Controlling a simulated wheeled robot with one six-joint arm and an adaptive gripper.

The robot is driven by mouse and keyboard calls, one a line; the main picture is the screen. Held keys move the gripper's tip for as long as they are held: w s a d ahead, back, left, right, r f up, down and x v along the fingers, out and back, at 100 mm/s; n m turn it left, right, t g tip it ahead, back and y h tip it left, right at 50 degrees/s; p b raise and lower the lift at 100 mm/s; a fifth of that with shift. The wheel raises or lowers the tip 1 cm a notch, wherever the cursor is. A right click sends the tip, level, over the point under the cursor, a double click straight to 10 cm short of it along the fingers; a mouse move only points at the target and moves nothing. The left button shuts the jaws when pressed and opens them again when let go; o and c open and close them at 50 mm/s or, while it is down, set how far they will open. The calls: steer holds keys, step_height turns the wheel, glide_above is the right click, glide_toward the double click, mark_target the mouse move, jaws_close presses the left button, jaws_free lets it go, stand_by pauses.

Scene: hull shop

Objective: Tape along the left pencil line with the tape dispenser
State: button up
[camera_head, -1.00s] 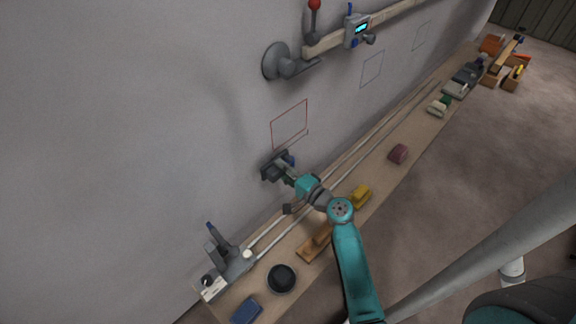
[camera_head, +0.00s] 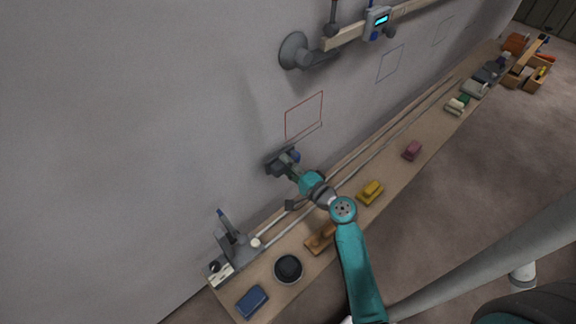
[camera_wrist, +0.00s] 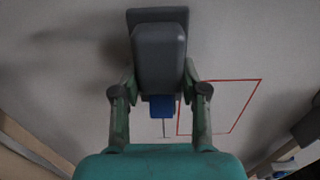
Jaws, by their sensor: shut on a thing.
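My gripper (camera_wrist: 160,112) is shut on the tape dispenser (camera_wrist: 160,55), a dark grey block with a blue part (camera_wrist: 162,106). In the head view the dispenser (camera_head: 283,161) is close to the grey wall, just below the lower left corner of a red square outline (camera_head: 304,115). I cannot tell whether it touches the wall. In the wrist view the red outline (camera_wrist: 220,81) is right of the dispenser. A thin dark line (camera_wrist: 164,128) shows below the blue part. I cannot tell whether it is the left pencil line; the dispenser hides part of the wall.
A long wooden bench (camera_head: 345,215) with rails runs along the wall below. On it are a yellow block (camera_head: 370,192), a red block (camera_head: 412,151), a dark round bowl (camera_head: 288,268) and a blue block (camera_head: 252,302).

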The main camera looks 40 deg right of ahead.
mark_target(330, 119)
steer(key=shift+w, duration=0.75)
stand_by(0.4)
steer(key=shift+w+d, duration=0.15)
steer(key=shift+d, duration=4.1)
steer(key=shift+w+d, duration=0.15)
steer(key=shift+d, duration=4.05)
steer(key=shift+w+d, duration=0.15)
steer(key=shift+d, duration=4.1)
steer(key=o, duration=0.5)
steer(key=c, duration=0.5)
steer(key=shift+s, duration=0.1)
steer(key=shift+s, duration=0.5)
steer(key=shift+s+r, duration=0.1)
steer(key=shift+s, duration=2.4)
